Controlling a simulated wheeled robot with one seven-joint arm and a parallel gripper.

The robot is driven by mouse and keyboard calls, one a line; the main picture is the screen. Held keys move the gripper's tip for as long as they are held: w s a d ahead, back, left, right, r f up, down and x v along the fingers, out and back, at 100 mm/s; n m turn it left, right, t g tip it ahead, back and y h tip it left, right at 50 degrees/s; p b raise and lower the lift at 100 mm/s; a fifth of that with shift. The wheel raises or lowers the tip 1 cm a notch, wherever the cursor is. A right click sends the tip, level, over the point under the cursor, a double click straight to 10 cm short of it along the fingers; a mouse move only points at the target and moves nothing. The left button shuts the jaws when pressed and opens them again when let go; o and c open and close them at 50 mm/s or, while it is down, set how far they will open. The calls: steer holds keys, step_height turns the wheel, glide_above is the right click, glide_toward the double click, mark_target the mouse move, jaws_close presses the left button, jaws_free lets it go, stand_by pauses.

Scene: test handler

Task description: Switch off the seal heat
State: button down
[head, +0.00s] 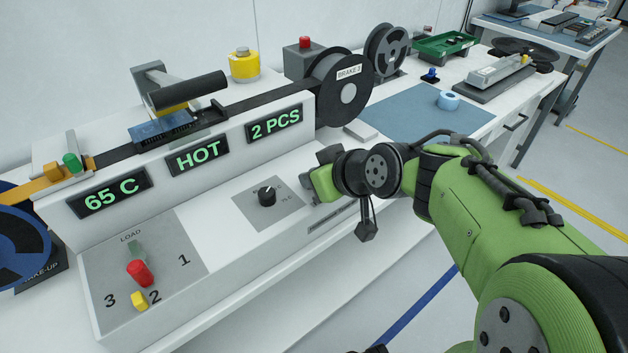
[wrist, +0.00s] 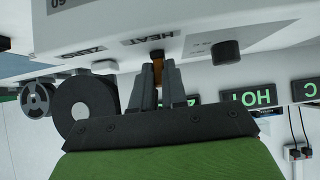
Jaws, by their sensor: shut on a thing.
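The machine's white front carries green displays reading 65 C (head: 110,194), HOT (head: 198,156) and 2 PCS (head: 275,123). My gripper (head: 322,178) is at the right end of this front, right of the black knob (head: 267,195). In the wrist view, which is upside down, the gripper's fingers (wrist: 160,78) are closed around a small orange-brown switch lever (wrist: 158,60) beside the HEAT label (wrist: 160,37). Most of the lever is hidden between the fingers, so its position cannot be read. In the head view my gripper and wrist hide it.
A panel at the left has a red handle (head: 139,273) and a yellow piece (head: 139,301). A black roller handle (head: 187,90) sits above the track. A dark reel (head: 342,88) stands behind my gripper. A blue mat (head: 415,112) lies to the right.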

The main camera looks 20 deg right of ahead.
steer(key=c, duration=1.2)
jaws_free()
steer(key=shift+o, duration=0.2)
steer(key=p+v, duration=0.5)
steer(key=v, duration=1)
steer(key=shift+s+r, duration=0.2)
steer(key=shift+r, duration=0.15)
steer(key=s+a+r+m+g+h+p, duration=0.3)
steer(key=s+p, duration=0.4)
steer(key=p, duration=0.5)
steer(key=shift+s+a+r+m+g, duration=0.35)
steer(key=shift+a+r+g, duration=0.2)
steer(key=shift+a, duration=0.35)
